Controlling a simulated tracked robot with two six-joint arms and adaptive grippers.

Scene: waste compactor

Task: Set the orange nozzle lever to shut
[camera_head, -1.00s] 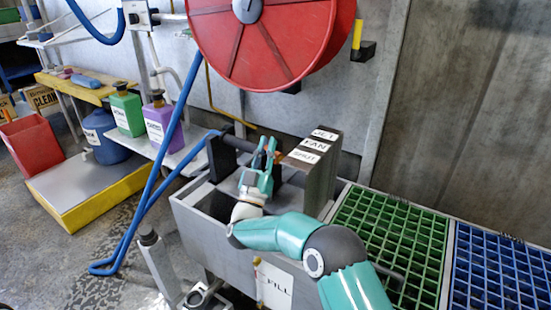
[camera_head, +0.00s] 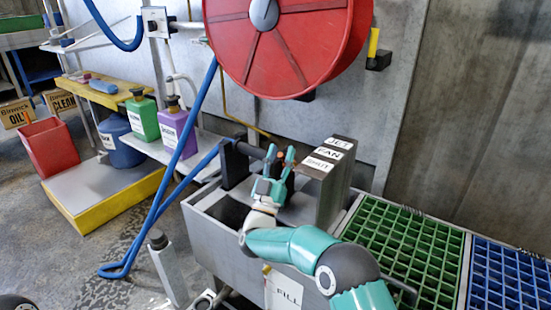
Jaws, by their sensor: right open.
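My right gripper (camera_head: 281,155) is raised with its fingers apart, over the grey trough and close to the left of the label block. The dark nozzle barrel (camera_head: 256,152) runs behind the gripper from a black bracket (camera_head: 235,163). The block (camera_head: 335,180) carries the labels JET (camera_head: 338,143), FAN (camera_head: 328,153) and SHUT (camera_head: 319,163), with SHUT nearest me. I cannot tell whether the gripper touches the lever. My left gripper is not in view.
A blue hose (camera_head: 180,150) drops left of the trough (camera_head: 225,245) and loops on the floor. A red hose reel (camera_head: 290,45) hangs above. Green grating (camera_head: 405,245) and blue grating (camera_head: 510,275) lie to the right. Bottles stand on a shelf at left.

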